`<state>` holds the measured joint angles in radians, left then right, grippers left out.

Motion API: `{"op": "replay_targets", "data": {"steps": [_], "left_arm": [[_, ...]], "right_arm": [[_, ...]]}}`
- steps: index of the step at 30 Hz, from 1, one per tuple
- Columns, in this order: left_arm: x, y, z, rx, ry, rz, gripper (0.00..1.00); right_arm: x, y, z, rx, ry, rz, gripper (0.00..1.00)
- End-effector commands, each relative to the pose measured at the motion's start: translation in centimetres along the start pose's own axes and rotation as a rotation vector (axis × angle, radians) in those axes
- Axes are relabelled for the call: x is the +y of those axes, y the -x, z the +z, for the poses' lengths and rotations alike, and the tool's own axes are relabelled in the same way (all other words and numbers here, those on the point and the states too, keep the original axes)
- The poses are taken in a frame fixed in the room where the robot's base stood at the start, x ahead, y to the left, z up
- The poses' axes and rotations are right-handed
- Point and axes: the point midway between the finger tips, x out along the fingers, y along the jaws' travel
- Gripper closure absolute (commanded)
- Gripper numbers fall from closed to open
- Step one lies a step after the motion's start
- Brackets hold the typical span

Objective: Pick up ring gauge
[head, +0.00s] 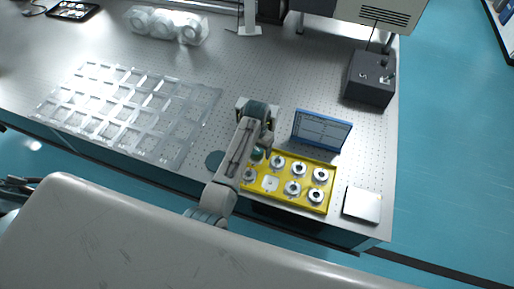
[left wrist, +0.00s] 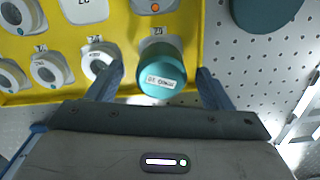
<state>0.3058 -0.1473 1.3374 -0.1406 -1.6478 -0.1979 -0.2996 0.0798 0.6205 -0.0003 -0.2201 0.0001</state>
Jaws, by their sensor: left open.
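A yellow tray (head: 312,205) holds several silver ring-shaped pieces, such as this ring gauge (head: 321,174), in numbered places. In the left wrist view, silver rings (left wrist: 97,64) sit on the yellow tray (left wrist: 110,22) to the left of the fingers. My left gripper (head: 260,150) is over the tray's left end, pointing down. In the left wrist view, the open gripper (left wrist: 160,72) has its fingers either side of a teal cylinder (left wrist: 161,72) with a white label. I cannot tell whether they touch it. My right gripper is not in view.
A blue-framed display (head: 321,130) stands behind the tray. A white square plate (head: 362,204) lies to its right, and a dark box (head: 370,78) stands behind. A round teal pad (head: 213,160) and a clear compartment tray (head: 130,110) lie left. Perforated tabletop between them is clear.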

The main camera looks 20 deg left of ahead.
Motion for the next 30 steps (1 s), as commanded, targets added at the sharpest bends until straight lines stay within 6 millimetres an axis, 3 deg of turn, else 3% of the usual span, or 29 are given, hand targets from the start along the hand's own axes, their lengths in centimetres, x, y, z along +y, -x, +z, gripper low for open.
{"op": "replay_targets", "data": {"steps": [6, 12, 21, 30], "left_arm": [[0.0, -1.7, -0.1, 0.002, 0.001, 0.0, 0.26], [0.0, -1.8, -0.1, 0.002, 0.001, -0.001, 0.26], [-0.1, -1.7, -0.1, 0.003, 0.001, -0.001, 0.85], [-0.1, -1.4, -0.3, 0.004, 0.001, -0.001, 0.85]], "right_arm": [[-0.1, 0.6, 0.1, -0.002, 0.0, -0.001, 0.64], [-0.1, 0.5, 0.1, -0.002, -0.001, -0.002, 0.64], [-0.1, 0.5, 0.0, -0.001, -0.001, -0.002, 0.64], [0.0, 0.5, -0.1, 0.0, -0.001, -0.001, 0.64]]}}
